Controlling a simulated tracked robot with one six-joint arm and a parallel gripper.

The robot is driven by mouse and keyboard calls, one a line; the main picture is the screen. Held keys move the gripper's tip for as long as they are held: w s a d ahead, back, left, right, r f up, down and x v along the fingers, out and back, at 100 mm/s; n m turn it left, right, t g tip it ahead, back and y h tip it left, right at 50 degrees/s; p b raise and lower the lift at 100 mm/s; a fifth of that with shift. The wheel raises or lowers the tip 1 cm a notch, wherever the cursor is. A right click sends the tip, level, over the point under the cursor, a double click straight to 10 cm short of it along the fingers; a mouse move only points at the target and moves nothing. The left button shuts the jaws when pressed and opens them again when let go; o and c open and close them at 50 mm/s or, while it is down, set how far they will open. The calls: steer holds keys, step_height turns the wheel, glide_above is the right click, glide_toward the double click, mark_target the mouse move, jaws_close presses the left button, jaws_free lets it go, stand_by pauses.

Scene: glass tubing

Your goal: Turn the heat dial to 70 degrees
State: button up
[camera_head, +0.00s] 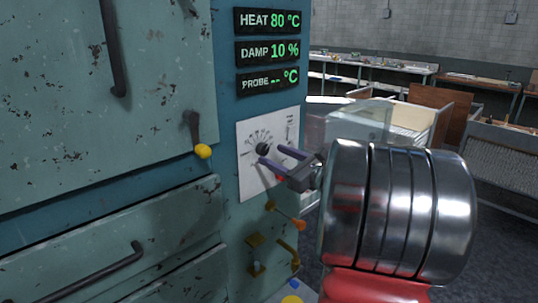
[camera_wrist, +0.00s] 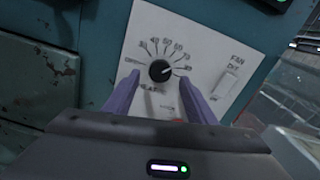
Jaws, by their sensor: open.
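The heat dial (camera_head: 262,149) is a black round knob on a white panel (camera_head: 248,183) with a fan of printed marks. In the wrist view the dial (camera_wrist: 160,71) has a pale pointer line aimed right and slightly up; the numbers are too blurred to read surely. The heat readout (camera_head: 270,20) shows 80 °C in green. My gripper (camera_head: 272,156) is open in front of the panel. In the wrist view the purple fingers of my gripper (camera_wrist: 163,86) stand apart, below and to either side of the knob. I cannot tell whether they touch it.
A fan switch (camera_wrist: 229,84) sits right of the dial. A yellow-knobbed lever (camera_head: 203,151) sticks out at the left, and an orange-tipped lever (camera_head: 298,224) below. The damp readout (camera_head: 269,51) shows 10 %; the probe readout (camera_head: 269,82) shows dashes.

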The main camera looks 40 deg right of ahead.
steer(key=s, duration=0.9)
steer(key=shift+s+d, duration=0.15)
steer(key=shift+s, duration=0.2)
steer(key=w+a+f+n+g+y, duration=0.1)
steer(key=a+f+n+g+y, duration=0.2)
steer(key=a, duration=0.6)
steer(key=a+f+n+g+y, duration=0.1)
steer(key=a+n+g, duration=0.1)
steer(key=a+n, duration=0.45)
steer(key=w+a+f+n+g+y, duration=0.1)
steer(key=a+f+n+g+y, duration=0.15)
steer(key=a, duration=0.75)
steer(key=s+a+f+n+g+h, duration=0.2)
steer(key=s+a+n, duration=0.4)
steer(key=n, duration=0.4)
steer(key=s+a+f+n+g+h, duration=0.3)
steer(key=s+a+n+h, duration=0.2)
steer(key=n, duration=0.6)
steer(key=shift+s+a, duration=0.7)
steer(key=shift+s, duration=0.3)
